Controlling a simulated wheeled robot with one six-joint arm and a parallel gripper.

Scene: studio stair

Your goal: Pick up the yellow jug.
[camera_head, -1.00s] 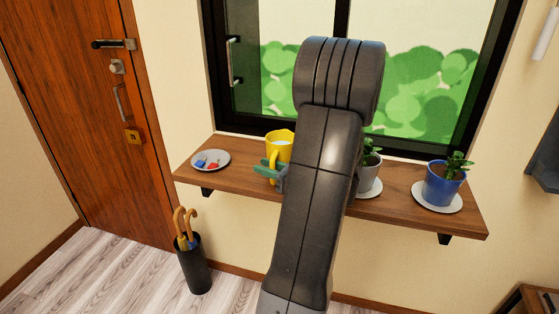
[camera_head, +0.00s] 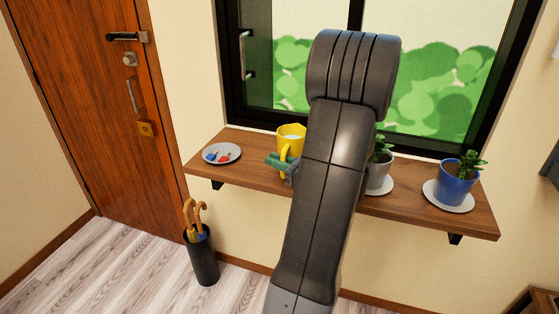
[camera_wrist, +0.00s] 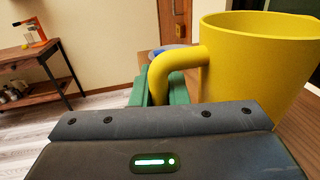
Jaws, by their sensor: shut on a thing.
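The yellow jug (camera_head: 291,135) stands upright over the wooden shelf, partly hidden behind my arm in the head view. Its handle points toward my gripper (camera_head: 281,164), whose green fingers are at the handle. In the wrist view the jug (camera_wrist: 257,62) fills the upper right, and its handle passes down between the green fingers of my gripper (camera_wrist: 162,88). My gripper is shut on the handle. I cannot tell whether the jug's base touches the shelf.
On the shelf (camera_head: 237,177), a grey plate (camera_head: 233,147) with small red and blue items lies left of the jug. A grey pot (camera_head: 379,175) and a blue pot (camera_head: 452,187) with plants stand right. The window is behind. An umbrella stand (camera_head: 203,258) is on the floor below.

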